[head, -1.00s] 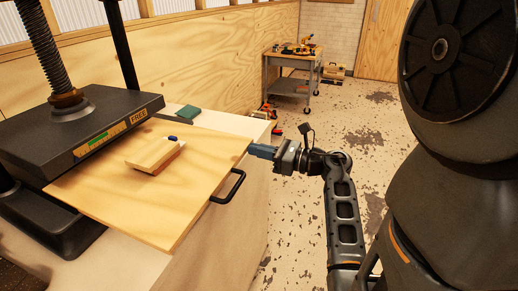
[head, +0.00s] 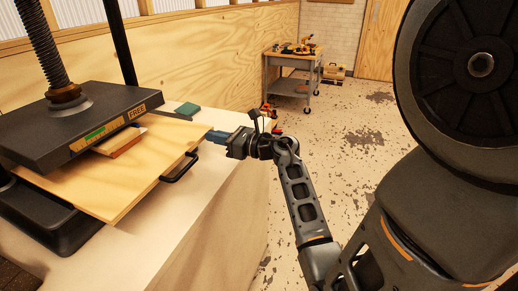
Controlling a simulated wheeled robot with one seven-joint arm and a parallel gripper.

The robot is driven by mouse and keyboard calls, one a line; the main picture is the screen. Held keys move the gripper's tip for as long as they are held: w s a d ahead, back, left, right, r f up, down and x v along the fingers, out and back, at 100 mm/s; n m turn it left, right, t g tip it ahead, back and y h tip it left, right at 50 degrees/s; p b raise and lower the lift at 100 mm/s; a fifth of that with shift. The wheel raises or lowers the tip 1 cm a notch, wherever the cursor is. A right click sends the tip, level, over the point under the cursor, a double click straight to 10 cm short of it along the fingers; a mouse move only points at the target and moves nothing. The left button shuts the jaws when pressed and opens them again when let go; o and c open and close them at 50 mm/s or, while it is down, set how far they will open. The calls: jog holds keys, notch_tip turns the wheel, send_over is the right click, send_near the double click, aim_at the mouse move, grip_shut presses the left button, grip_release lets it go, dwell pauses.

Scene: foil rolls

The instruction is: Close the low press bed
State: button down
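The low press bed is a light wooden board (head: 112,187) with a black handle (head: 181,167) on its front edge. It sticks partly out from under the dark press plate (head: 75,122), which is marked FREE. A wooden block (head: 122,141) lies on the board, partly under the plate's edge. My gripper (head: 212,137) is at the board's right corner, beyond the handle, and seems to touch the edge. Its fingers look close together, but whether they are open or shut is not clear.
A green block (head: 188,109) lies on the bench behind the board. A tool cart (head: 290,75) stands far back on the open floor.

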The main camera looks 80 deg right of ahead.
aim_at(187, 128)
jog(key=x, duration=0.9)
jog(key=shift+w+d+b, duration=0.15)
jog(key=shift+w+b, duration=0.15)
